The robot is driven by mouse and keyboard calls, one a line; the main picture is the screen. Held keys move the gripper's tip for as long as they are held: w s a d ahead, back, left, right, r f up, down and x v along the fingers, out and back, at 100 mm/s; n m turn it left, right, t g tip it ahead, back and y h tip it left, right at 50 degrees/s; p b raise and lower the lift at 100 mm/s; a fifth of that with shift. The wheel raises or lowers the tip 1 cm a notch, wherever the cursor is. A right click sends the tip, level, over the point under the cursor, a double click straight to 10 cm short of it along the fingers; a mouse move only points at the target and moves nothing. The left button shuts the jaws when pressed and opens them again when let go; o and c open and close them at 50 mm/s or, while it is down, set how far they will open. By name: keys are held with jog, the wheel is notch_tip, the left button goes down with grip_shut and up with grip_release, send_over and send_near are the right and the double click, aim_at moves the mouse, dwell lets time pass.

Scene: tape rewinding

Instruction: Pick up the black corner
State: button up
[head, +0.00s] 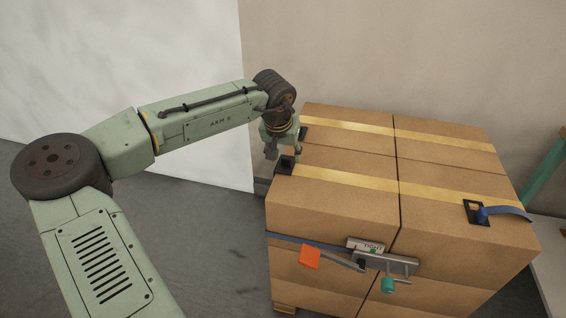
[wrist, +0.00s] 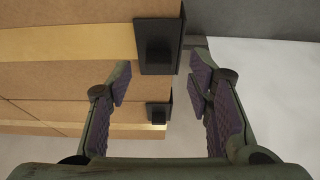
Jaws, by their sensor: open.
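My gripper (head: 284,149) is open and empty, over the left edge of the stacked boxes. A black corner (head: 285,166) sits on that edge, close to the fingertips and on the near side of them. In the wrist view, a large black corner (wrist: 158,50) with a raised square block lies at the top, between and just beyond the open fingers (wrist: 161,68). A second black corner (head: 304,132) sits farther back on the same edge, partly hidden by my gripper. It also shows in the wrist view (wrist: 158,112). A third black corner (head: 477,213) lies at the right edge.
The cardboard boxes (head: 340,207) carry yellow tape strips (head: 345,178). A blue strap (head: 510,212) passes through the right corner. A metal tensioner (head: 385,263) marked TIGHT, with an orange tag (head: 309,256), is on the front. A white panel (head: 190,60) stands behind my arm.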

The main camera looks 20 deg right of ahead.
jog(key=shift+x, duration=1.05)
jog(key=shift+r, duration=0.1)
jog(key=shift+d, duration=0.1)
jog(key=c, duration=1)
